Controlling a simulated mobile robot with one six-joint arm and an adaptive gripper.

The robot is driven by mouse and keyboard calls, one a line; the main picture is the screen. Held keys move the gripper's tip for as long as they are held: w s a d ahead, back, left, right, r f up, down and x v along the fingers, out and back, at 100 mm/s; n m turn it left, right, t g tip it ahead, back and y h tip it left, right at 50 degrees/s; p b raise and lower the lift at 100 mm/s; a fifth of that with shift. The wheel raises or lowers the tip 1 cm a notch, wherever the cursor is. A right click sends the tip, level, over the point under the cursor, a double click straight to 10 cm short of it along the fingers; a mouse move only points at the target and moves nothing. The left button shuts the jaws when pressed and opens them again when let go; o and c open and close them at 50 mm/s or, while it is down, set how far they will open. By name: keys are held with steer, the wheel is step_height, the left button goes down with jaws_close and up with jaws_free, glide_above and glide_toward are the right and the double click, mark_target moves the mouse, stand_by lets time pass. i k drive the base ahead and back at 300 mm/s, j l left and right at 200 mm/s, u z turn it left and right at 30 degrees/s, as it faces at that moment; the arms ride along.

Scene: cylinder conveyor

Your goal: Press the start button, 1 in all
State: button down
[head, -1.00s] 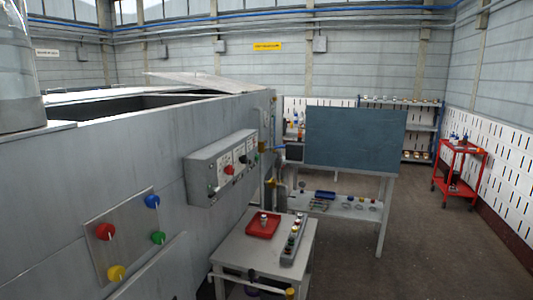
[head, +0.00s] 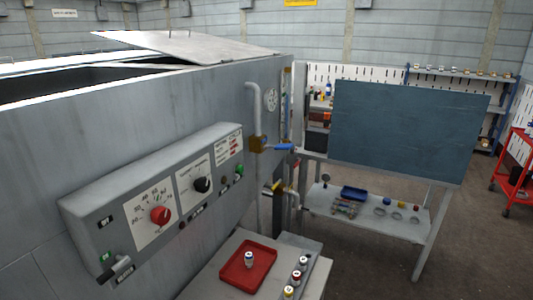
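A grey control box (head: 150,180) is fixed to the side of the large grey machine. A green button (head: 238,171) sits at its right end, beside a smaller dark red one. A red knob (head: 160,214) and a black knob (head: 202,185) stand on white dial plates. At the left end are a small green piece (head: 106,256) and a lever (head: 120,267). The labels are too small to read, so I cannot tell for certain which control is the start button. My gripper is not in view.
Below the box is a grey table with a red tray (head: 235,285) holding a small white cylinder, and a rack with several cylinders. Pipes with a blue-handled valve (head: 282,147) stand right of the box. A dark board (head: 400,130) stands behind.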

mark_target(240, 169)
steer(key=i+l, duration=0.25)
steer(key=i, duration=0.2)
steer(key=i+l, duration=0.25)
steer(key=i, duration=0.2)
steer(key=l+z, duration=0.05)
